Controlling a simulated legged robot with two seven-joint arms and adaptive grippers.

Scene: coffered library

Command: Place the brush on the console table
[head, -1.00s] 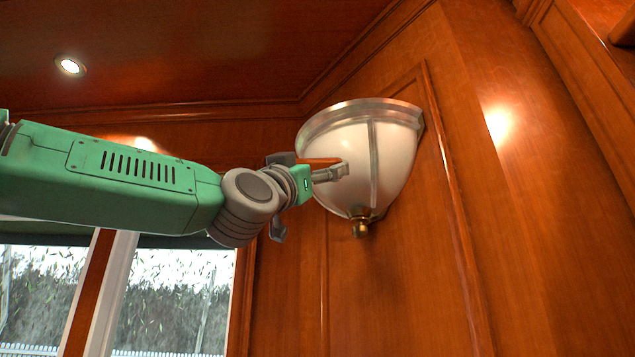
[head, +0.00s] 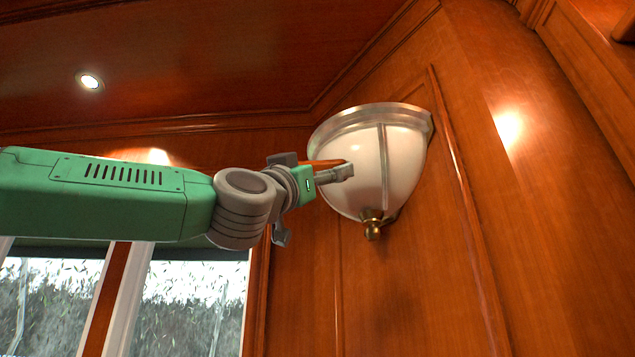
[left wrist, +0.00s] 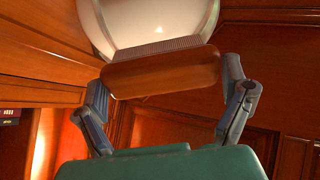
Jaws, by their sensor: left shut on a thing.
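The brush shows in the left wrist view with an orange-brown wooden back (left wrist: 163,75) and a strip of grey bristles (left wrist: 160,47) along its far side. My left gripper (left wrist: 166,95) is shut on the brush, with one finger at each end of it. In the head view the left gripper (head: 335,174) is held up in front of a wall lamp, and a bit of the orange-brown brush (head: 325,163) shows at its fingers. The console table is not in view. My right gripper is not in view.
A white glass wall lamp (head: 400,165) with a brass knob is mounted on the wood-panelled wall, close behind the gripper in the picture. It also shows beyond the brush in the left wrist view (left wrist: 150,20). A window (head: 190,290) is at lower left.

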